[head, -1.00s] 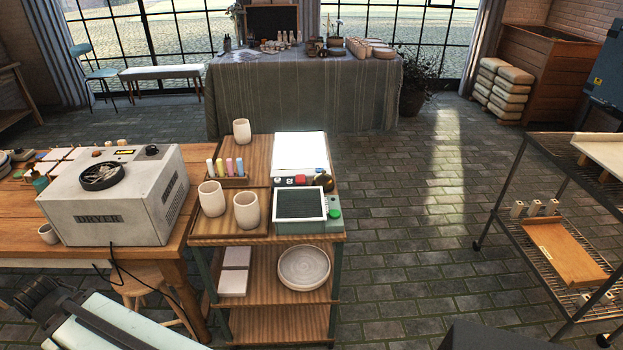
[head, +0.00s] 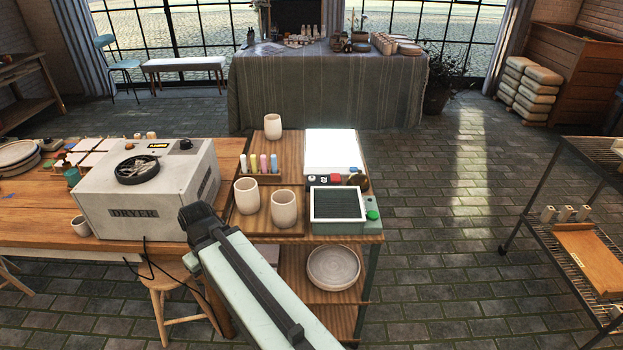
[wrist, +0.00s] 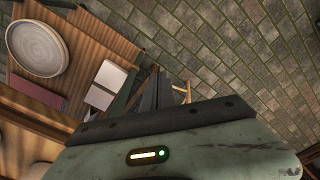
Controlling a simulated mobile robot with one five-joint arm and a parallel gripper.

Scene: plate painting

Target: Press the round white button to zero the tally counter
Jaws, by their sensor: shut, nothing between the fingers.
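My gripper (wrist: 157,75) shows in the wrist view as dark fingers shut together and empty, with the cart's lower shelves to the left and the brick floor beyond. In the head view my arm rises in front of the cart's left side; I cannot make out the fingers there.
A dryer (head: 125,212) stands on the left table. Cream cups (head: 284,208), colored bottles (head: 262,164) and a green button (head: 372,215) are on the cart top. A stool (head: 170,285) stands below. Floor right of the cart is clear up to a wire rack (head: 535,210).

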